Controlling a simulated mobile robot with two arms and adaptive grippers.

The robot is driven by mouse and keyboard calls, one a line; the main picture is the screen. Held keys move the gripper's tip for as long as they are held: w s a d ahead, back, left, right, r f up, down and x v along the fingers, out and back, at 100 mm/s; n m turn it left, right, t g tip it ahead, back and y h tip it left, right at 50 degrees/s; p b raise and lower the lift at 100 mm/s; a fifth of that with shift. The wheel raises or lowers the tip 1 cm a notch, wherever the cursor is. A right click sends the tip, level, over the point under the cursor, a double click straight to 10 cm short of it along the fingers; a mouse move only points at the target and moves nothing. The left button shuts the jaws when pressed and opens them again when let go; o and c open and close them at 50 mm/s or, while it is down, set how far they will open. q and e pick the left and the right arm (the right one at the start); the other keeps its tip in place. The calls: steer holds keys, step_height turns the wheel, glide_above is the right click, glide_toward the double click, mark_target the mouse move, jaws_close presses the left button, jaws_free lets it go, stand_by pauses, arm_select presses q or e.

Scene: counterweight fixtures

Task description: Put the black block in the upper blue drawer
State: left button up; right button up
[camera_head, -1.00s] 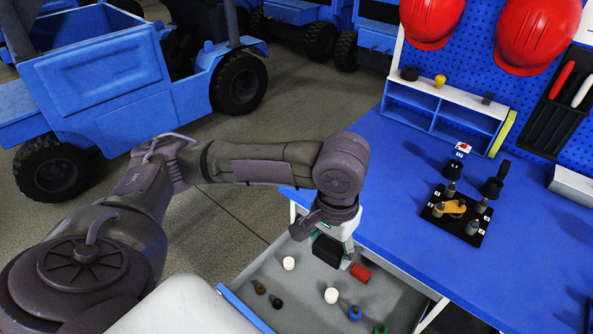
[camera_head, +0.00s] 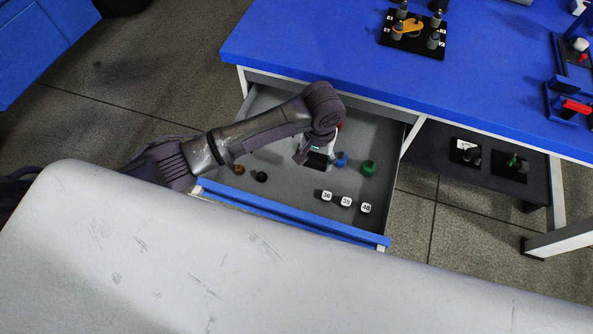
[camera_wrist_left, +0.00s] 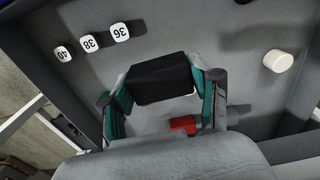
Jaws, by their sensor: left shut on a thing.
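My left gripper (camera_head: 317,158) is shut on the black block (camera_head: 317,161), which hangs over the inside of the open drawer. The drawer has a blue front edge (camera_head: 290,214) and a grey interior, and pulls out from under the blue tabletop. In the left wrist view the gripper's fingers (camera_wrist_left: 160,92) press on both sides of the block (camera_wrist_left: 160,76), with the grey drawer floor behind it. I cannot tell whether the block touches the floor. My right gripper is in neither view.
In the drawer are white numbered cubes (camera_head: 346,202), a green weight (camera_head: 369,168), a blue weight (camera_head: 341,159), a black one (camera_head: 262,176) and a brown one (camera_head: 239,169). A red piece (camera_wrist_left: 183,124) and a white cylinder (camera_wrist_left: 277,61) show in the left wrist view.

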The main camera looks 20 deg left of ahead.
arm_select(q)
glide_above(289, 192)
steer(key=f, duration=0.4)
steer(key=shift+d+f, duration=0.2)
steer(key=shift+f, duration=0.05)
steer(key=shift+s+f, duration=0.1)
steer(key=shift+f, duration=0.15)
step_height(289, 192, down, 3)
steer(key=shift+a+f, duration=0.1)
steer(key=shift+f, duration=0.25)
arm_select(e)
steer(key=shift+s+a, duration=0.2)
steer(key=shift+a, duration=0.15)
arm_select(q)
steer(key=shift+f, duration=0.1)
steer(key=o, duration=1.2)
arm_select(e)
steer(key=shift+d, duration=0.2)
